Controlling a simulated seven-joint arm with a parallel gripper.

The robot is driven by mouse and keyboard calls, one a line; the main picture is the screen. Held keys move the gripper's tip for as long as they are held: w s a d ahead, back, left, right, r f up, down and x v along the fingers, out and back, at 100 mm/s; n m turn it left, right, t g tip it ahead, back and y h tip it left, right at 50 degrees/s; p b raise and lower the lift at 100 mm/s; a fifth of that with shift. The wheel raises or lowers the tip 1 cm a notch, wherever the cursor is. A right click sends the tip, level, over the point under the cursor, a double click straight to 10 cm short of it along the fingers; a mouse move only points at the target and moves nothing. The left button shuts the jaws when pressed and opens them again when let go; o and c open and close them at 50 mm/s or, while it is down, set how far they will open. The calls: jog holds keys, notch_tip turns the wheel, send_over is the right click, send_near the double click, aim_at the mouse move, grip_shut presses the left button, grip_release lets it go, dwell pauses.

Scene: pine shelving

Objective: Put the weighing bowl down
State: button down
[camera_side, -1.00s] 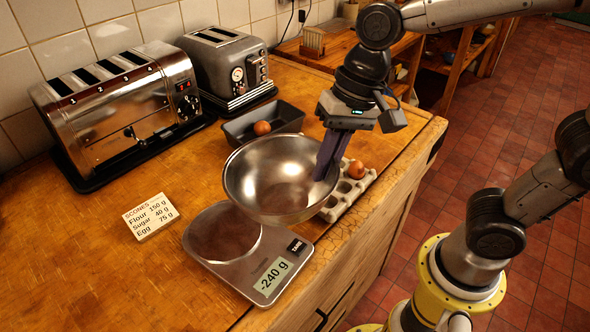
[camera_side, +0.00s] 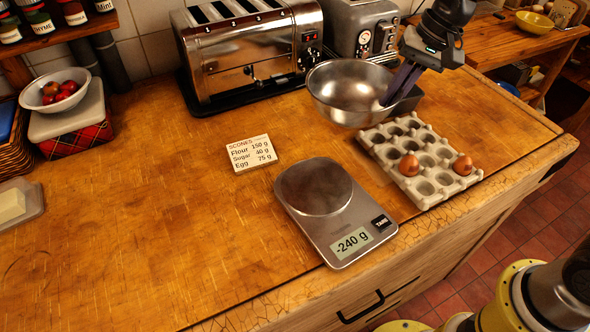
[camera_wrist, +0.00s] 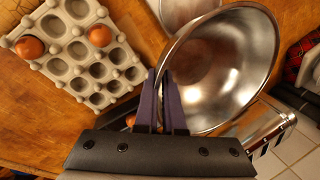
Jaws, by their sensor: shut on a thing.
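The weighing bowl (camera_side: 345,88) is a shiny, empty steel bowl. My gripper (camera_side: 400,84) is shut on its right rim in the side view and holds it up, apparently clear of the counter. The wrist view shows both fingers (camera_wrist: 162,100) on the rim of the bowl (camera_wrist: 228,65). The kitchen scale (camera_side: 352,232) stands in front of the bowl with its round plate bare. Its display reads -240 g. In the wrist view only part of the scale (camera_wrist: 185,12) shows at the top edge.
An egg tray (camera_side: 425,185) with two brown eggs lies right of the scale. Two toasters (camera_side: 250,60) (camera_side: 362,30) stand at the back. A recipe card (camera_side: 251,153) lies left of the scale. The counter's left is largely clear.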

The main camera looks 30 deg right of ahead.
jog(key=w+f, duration=0.3)
jog(key=w, duration=0.1)
jog(key=w+a+f, duration=0.1)
jog(key=w+f, duration=0.3)
jog(key=w, duration=0.1)
jog(key=w+a+f, duration=0.1)
jog(key=w+f, duration=0.2)
jog(key=w, duration=0.2)
jog(key=shift+f, duration=1.85)
jog(key=shift+f, duration=0.1)
jog(key=c, duration=1)
grip_release()
jog(key=shift+f, duration=0.1)
